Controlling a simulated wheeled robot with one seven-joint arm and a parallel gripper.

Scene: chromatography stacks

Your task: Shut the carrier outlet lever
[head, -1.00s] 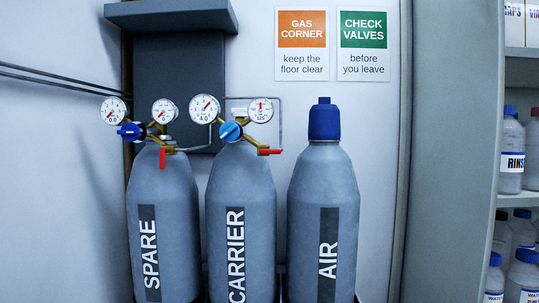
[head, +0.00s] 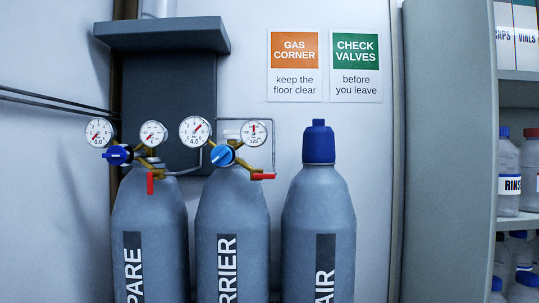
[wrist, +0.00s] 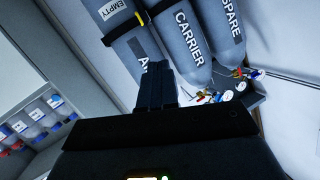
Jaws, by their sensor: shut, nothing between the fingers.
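The carrier cylinder (head: 232,215) stands in the middle of three grey cylinders. Its regulator has a light blue knob (head: 222,155) and two gauges, one marked 4.0. The red carrier outlet lever (head: 263,176) lies horizontally, pointing right. The carrier cylinder (wrist: 182,40) also shows in the wrist view, with small red and blue regulator parts beyond its end; the lever's position is unclear there. My gripper (wrist: 158,72) is shut and empty, apart from the cylinders as far as I can tell. It is not visible in the head view.
The spare cylinder (head: 150,225) stands left, its red lever (head: 150,184) pointing down. The capped air cylinder (head: 318,220) stands right. A dark wall bracket (head: 165,90) is behind the regulators. A shelf unit with bottles (head: 450,150) borders the right.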

